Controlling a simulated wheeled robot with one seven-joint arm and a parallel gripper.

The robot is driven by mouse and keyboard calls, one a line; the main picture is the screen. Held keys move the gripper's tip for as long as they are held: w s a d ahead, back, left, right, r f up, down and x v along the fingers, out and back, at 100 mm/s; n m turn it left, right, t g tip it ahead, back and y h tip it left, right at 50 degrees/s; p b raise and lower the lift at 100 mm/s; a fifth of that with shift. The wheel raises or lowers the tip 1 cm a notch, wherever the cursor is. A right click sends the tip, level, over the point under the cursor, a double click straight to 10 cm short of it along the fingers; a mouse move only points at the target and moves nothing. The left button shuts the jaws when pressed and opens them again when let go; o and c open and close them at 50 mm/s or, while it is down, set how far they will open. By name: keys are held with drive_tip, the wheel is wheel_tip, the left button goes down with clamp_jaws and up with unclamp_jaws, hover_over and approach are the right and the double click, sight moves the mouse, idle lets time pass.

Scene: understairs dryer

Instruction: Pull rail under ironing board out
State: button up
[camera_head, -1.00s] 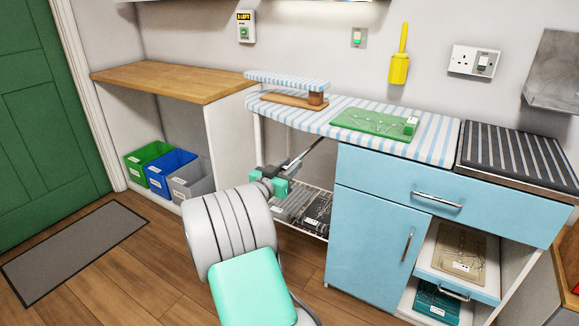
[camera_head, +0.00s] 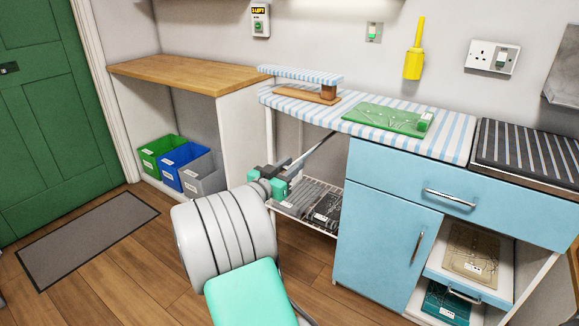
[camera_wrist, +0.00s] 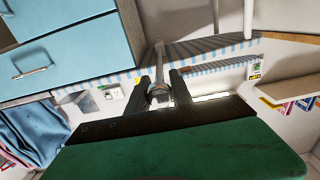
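A blue cabinet (camera_head: 385,235) stands right of the bay. A wire shelf (camera_head: 303,220) with dark boxes lies below the rail. Green, blue and grey bins (camera_head: 203,174) stand under the wooden counter (camera_head: 180,76). Wooden floor and a grey mat (camera_head: 88,238) lie at left.

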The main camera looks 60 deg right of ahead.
drive_tip(key=shift+o, duration=0.7)
drive_tip(key=shift+a, duration=0.2)
drive_tip(key=o, duration=0.3)
drive_tip(key=shift+d, duration=0.1)
drive_tip(key=a+p, duration=0.1)
drive_tip(key=a, duration=0.7)
drive_tip(key=shift+d, duration=0.1)
